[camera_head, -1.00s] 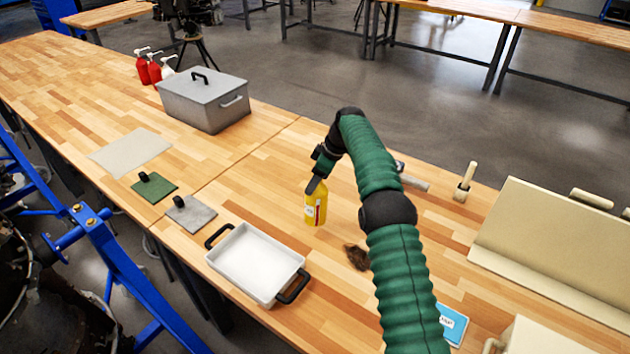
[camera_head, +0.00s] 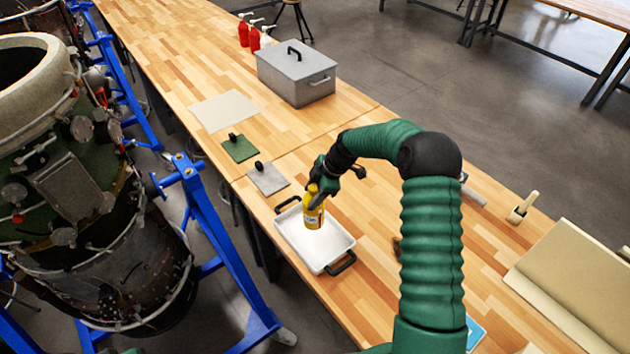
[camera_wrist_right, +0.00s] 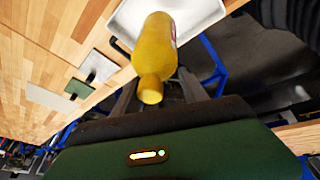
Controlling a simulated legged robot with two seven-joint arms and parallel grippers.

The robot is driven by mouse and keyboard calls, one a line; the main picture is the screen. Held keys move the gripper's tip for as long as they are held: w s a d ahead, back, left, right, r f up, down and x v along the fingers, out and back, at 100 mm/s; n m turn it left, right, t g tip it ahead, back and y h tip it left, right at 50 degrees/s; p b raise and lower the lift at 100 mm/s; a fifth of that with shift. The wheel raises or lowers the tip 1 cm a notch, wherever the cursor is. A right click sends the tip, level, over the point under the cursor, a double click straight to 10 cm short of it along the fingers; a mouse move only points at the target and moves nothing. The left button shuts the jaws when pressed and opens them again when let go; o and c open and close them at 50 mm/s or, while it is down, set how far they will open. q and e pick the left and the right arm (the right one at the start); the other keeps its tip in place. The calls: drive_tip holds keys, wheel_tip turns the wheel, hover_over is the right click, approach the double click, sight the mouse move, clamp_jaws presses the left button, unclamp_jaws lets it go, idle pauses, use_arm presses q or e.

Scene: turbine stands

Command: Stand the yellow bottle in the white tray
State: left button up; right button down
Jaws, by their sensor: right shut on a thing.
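The yellow bottle (camera_head: 314,214) is upright in the head view, held by my right gripper (camera_head: 316,196), which is shut on its upper part. The bottle appears over the inside of the white tray (camera_head: 326,262), toward its far end. I cannot tell whether its base touches the tray floor. In the right wrist view the yellow bottle (camera_wrist_right: 155,50) lies between the fingers, with the white tray (camera_wrist_right: 200,15) behind it. The tray has black handles at both ends. My left gripper is not in view.
A grey pad (camera_head: 268,178) and a green pad (camera_head: 240,148), each with a black knob, lie beyond the tray. A grey lidded box (camera_head: 297,75) and red bottles (camera_head: 248,36) stand farther back. A blue engine stand (camera_head: 205,230) is left of the table.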

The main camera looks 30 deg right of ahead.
drive_tip(key=shift+a, duration=0.2)
drive_tip(key=shift+f, duration=0.25)
drive_tip(key=f+b, duration=0.1)
drive_tip(key=f, duration=0.1)
drive_tip(key=f+b, duration=0.2)
drive_tip(key=f, duration=0.1)
drive_tip(key=f+b, duration=0.2)
drive_tip(key=shift+d+f, duration=0.25)
drive_tip(key=shift+f, duration=0.2)
drive_tip(key=shift+a, duration=0.15)
drive_tip(key=shift+f+b, duration=0.15)
drive_tip(key=shift+b, duration=0.15)
drive_tip(key=c, duration=0.5)
unclamp_jaws()
drive_tip(key=shift+o, duration=0.7)
